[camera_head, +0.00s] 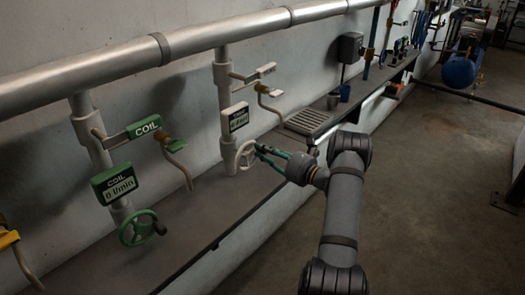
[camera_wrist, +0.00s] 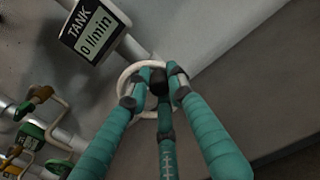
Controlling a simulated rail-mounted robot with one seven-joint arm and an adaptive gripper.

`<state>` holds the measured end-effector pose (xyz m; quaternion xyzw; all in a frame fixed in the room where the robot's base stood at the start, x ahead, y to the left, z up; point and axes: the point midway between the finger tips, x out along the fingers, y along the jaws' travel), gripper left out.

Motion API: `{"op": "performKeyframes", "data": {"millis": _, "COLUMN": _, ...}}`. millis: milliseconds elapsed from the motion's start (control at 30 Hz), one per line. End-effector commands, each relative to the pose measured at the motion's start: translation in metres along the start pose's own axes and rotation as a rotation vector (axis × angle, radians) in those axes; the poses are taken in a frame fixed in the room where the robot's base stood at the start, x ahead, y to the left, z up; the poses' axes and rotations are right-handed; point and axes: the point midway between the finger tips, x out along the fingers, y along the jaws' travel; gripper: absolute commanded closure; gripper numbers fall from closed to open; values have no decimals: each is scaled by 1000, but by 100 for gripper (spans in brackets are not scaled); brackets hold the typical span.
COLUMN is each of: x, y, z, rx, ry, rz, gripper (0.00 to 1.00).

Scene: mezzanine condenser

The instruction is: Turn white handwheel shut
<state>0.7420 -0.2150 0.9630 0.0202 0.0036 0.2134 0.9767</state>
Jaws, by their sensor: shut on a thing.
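The white handwheel (camera_head: 240,155) is on the white vertical pipe in the middle of the head view, below the TANK meter (camera_head: 235,117). In the wrist view, its white rim (camera_wrist: 123,80) shows behind my fingers, with a black knob (camera_wrist: 158,82) between the fingertips. My gripper (camera_wrist: 157,88) has teal fingers and is shut on this knob. In the head view, my gripper (camera_head: 259,151) reaches the wheel from the right. The meter in the wrist view (camera_wrist: 93,30) reads 0 l/min. My fingers hide part of the wheel.
A green handwheel (camera_head: 138,228) and COIL meter (camera_head: 115,183) reading 0 l/min are at left. A tan spout (camera_head: 270,98) hangs above the white wheel. A drain grate (camera_head: 307,121) lies on the ledge behind my gripper.

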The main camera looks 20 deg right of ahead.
Motion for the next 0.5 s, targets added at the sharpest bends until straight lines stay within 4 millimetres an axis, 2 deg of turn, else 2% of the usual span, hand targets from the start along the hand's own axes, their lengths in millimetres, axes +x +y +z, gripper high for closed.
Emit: {"op": "performKeyframes", "data": {"millis": 500, "x": -1, "y": -3, "z": -23, "rx": 474, "ry": 8, "rz": 1, "gripper": 100}}
